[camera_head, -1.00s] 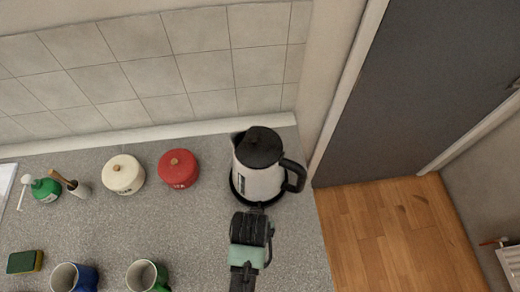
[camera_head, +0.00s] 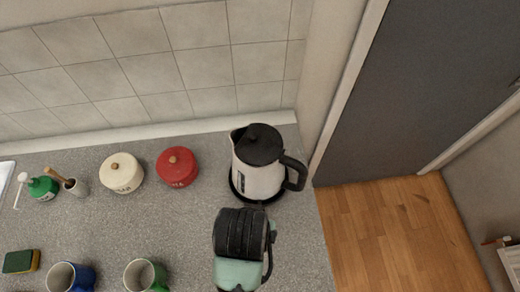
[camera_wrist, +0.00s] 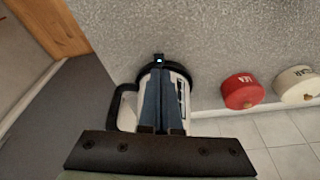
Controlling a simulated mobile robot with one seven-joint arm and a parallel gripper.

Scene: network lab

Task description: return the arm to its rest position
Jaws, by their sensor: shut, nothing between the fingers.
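My gripper (camera_wrist: 161,78) is shut and empty; its two blue-grey fingers lie together in the wrist view. In the head view my dark wrist (camera_head: 241,233) is above the counter, just in front of the kettle, and the fingertips are hard to make out. The white kettle (camera_head: 258,178) with black lid and handle stands upright on its black base near the counter's right end. In the wrist view the kettle (camera_wrist: 127,117) is partly hidden behind my fingers and palm. I cannot tell how much gap there is between fingers and kettle.
A red canister (camera_head: 177,168) and a cream canister (camera_head: 121,174) stand left of the kettle. A tiled wall (camera_head: 150,60) bounds the back.

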